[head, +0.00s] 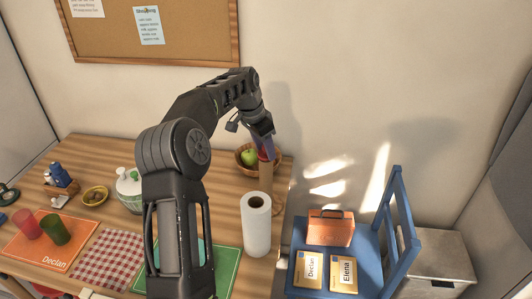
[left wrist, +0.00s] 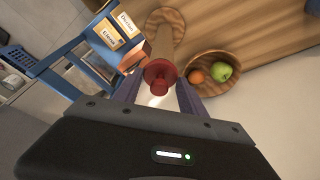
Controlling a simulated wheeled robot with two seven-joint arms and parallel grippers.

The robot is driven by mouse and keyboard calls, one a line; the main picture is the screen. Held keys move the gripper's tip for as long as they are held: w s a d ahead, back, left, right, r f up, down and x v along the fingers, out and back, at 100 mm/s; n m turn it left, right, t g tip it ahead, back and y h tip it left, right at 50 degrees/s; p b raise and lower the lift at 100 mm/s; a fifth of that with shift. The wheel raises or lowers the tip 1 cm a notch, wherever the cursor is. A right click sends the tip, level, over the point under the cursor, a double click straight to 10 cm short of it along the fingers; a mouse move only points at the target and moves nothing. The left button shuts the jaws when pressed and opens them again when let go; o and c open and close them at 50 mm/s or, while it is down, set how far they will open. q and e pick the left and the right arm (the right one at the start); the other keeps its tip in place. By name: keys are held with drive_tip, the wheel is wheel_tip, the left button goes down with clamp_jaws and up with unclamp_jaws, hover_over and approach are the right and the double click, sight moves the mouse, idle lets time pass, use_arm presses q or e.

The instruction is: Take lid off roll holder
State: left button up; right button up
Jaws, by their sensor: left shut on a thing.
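The roll holder is a wooden post (head: 266,178) on a round wooden base at the table's right edge; the post also shows in the left wrist view (left wrist: 163,42). A red lid (left wrist: 158,72) with a knob is at the post's top end, in line with it. My left gripper (head: 264,148) is at the top of the post, its purple fingers on both sides of the lid and shut on it. I cannot tell whether the lid still touches the post. A white paper roll (head: 256,229) stands upright in front of the holder. My right gripper is not in view.
A wooden bowl (left wrist: 201,58) with a green apple (left wrist: 222,71) and an orange fruit stands close beside the holder. A blue chair (head: 388,249) with an orange case (head: 330,231) and name cards is to the right. Placemats, cups and a white-green container (head: 129,187) lie left.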

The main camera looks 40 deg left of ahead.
use_arm(q)
drive_tip(key=c, duration=0.4)
drive_tip(key=shift+r, duration=0.1)
drive_tip(key=shift+c, duration=0.2)
drive_tip(key=shift+r, duration=0.2)
drive_tip(key=shift+c, duration=0.8)
wheel_tip(320, 180, up, 7)
drive_tip(key=shift+r, duration=0.1)
wheel_tip(320, 180, up, 2)
drive_tip(key=shift+r+p, duration=0.2)
drive_tip(key=shift+p, duration=0.5)
drive_tip(key=shift+f, duration=0.1)
